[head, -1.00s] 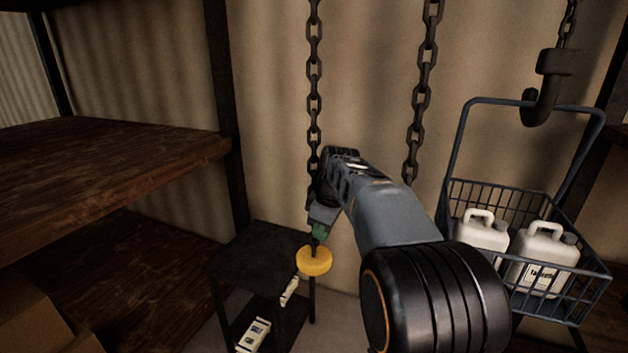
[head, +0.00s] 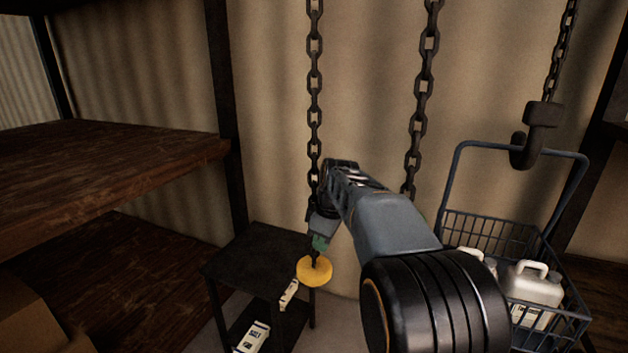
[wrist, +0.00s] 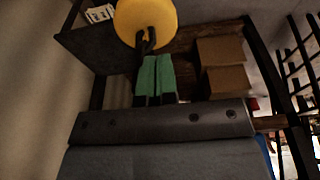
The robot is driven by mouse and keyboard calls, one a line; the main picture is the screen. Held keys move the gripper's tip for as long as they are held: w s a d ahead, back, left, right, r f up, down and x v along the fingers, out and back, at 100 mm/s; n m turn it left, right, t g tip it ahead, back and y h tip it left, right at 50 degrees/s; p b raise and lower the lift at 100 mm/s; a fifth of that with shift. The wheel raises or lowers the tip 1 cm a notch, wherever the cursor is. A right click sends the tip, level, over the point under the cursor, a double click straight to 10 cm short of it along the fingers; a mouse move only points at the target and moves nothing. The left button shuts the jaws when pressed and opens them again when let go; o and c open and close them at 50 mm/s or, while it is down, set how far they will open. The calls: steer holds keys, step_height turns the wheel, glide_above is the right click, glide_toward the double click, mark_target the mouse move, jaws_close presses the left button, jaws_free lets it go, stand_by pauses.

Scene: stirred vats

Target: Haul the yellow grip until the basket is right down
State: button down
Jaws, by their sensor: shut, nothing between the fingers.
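The yellow grip (head: 314,271) is a round disc at the lower end of a hanging chain (head: 314,100), beside a small dark stand. My gripper (head: 320,242) is just above it, at the chain, with its green fingers shut. In the wrist view, the fingers (wrist: 154,76) are together, and the yellow grip (wrist: 146,18) shows beyond their tips with a bit of chain between. The blue wire basket (head: 490,232) hangs from a dark hook (head: 538,130) at the right and holds white jugs (head: 535,286). My arm hides part of it; its underside is not clear.
A dark stand (head: 258,250) with small labelled packs (head: 256,336) on its lower shelf is left of the grip. Brown wooden shelves (head: 100,175) fill the left. A second chain (head: 420,100) hangs behind my arm. Cardboard boxes (wrist: 222,65) show in the wrist view.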

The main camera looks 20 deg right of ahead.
steer(key=shift+w+p+v, duration=0.15)
steer(key=shift+p+v, duration=0.8)
steer(key=shift+v, duration=0.1)
steer(key=shift+w+p+v, duration=0.2)
steer(key=shift+p+v, duration=0.75)
steer(key=shift+v, duration=0.1)
steer(key=shift+a, duration=0.2)
steer(key=shift+r, duration=0.1)
steer(key=shift+w+r, duration=0.1)
steer(key=shift+r, duration=0.05)
steer(key=p+v, duration=0.4)
steer(key=shift+w+a+r, duration=0.25)
steer(key=shift+w+r, duration=0.05)
steer(key=shift+r, duration=0.1)
steer(key=shift+r+p, duration=0.15)
steer(key=shift+p, duration=0.2)
